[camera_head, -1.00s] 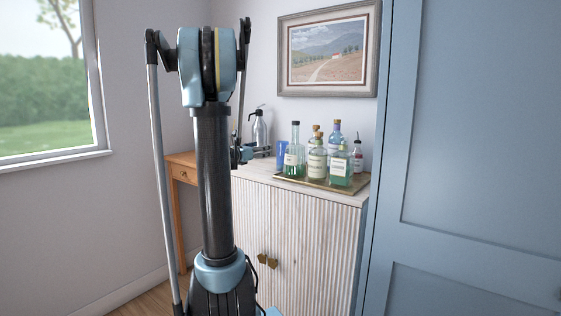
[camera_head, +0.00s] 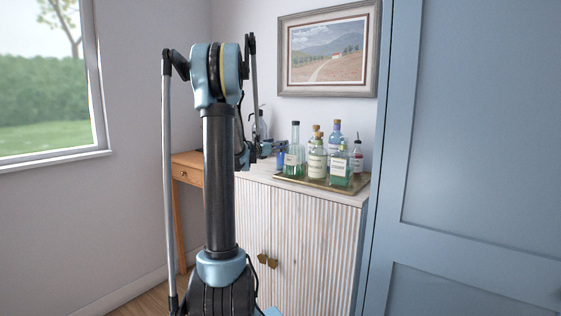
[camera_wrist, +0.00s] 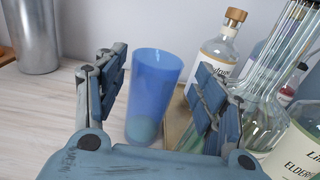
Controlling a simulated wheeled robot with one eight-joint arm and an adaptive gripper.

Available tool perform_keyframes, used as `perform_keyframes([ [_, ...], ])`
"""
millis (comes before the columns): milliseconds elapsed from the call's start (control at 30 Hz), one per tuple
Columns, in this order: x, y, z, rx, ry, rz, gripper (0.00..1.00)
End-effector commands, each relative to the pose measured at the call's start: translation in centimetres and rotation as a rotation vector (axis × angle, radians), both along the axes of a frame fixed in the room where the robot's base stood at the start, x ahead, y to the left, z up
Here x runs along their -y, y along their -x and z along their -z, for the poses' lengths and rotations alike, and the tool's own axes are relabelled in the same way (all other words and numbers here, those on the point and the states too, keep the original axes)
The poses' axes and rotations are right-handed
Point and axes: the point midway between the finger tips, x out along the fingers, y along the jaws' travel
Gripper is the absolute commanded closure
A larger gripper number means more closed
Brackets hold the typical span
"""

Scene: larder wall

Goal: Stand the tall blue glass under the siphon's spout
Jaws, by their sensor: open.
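The tall blue glass (camera_wrist: 153,88) stands upright on the cabinet top in the wrist view, between the two fingers of my gripper (camera_wrist: 158,95). The fingers are open, one on each side of it, with a gap visible on both sides. In the head view the glass (camera_head: 281,157) is a small blue patch, partly hidden by my gripper (camera_head: 268,149). The silver siphon (camera_wrist: 34,38) stands at the upper left of the wrist view, only its lower body showing. In the head view my arm partly covers the siphon (camera_head: 262,128); its spout is hard to make out.
A brass tray (camera_head: 318,184) with several bottles stands right of the glass. A clear bottle (camera_wrist: 222,50) and a long-necked green bottle (camera_wrist: 268,105) are close to the right finger. The cabinet top (camera_wrist: 60,110) is bare between siphon and glass. A wooden side table (camera_head: 188,170) adjoins at left.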

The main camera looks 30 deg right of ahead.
Motion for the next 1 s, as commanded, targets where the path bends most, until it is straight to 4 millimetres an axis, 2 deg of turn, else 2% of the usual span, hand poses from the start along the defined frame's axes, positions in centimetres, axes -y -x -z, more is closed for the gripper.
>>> perform_keyframes([
  [167, 1.3, -0.6, 0.2, 0.0, 0.0, 0.002, 0.36],
  [400, 4.1, -1.9, 0.4, 0.0, 0.0, 0.003, 0.36],
  [667, 4.6, -2.2, 0.4, 0.0, 0.0, 0.0, 0.36],
  [700, 4.6, -2.2, 0.4, 0.0, 0.0, 0.0, 0.39],
  [900, 4.6, -2.2, 0.4, 0.0, 0.0, 0.0, 0.84],
  [967, 4.6, -2.2, 0.4, 0.0, 0.0, 0.0, 0.97],
  [1000, 4.6, -2.2, 0.3, 0.0, 0.0, 0.0, 1.0],
])
